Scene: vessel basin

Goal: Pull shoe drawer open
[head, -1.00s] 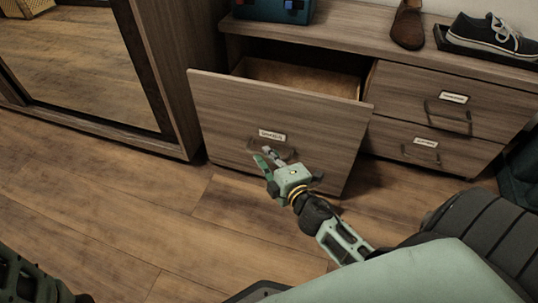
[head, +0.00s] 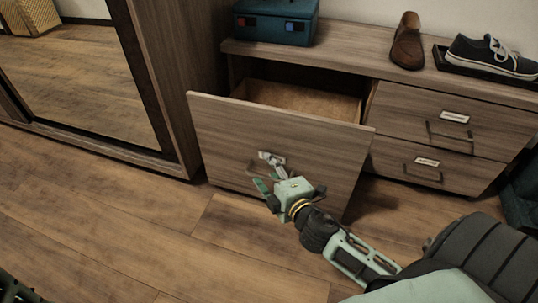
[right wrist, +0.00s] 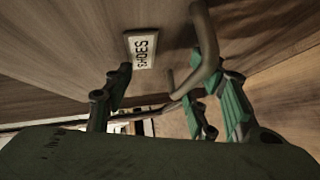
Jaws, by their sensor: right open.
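The shoe drawer (head: 310,135) is the wide wooden drawer at the left of the low cabinet. It stands pulled out, and its inside shows empty where visible. Its label reads SHOES in the right wrist view (right wrist: 141,50). My right gripper (head: 268,175) is open at the drawer front, by the label and handle. In the right wrist view the dark curved handle (right wrist: 204,45) overlaps the right finger, and I cannot tell if they touch. The head view mostly hides the handle behind the gripper.
Two smaller closed drawers (head: 405,115) sit at the right. A blue case (head: 275,27), a brown shoe (head: 407,45) and a dark sneaker (head: 490,55) stand on the cabinet top. A mirrored wardrobe (head: 85,70) stands left. The floor (head: 120,220) in front is clear.

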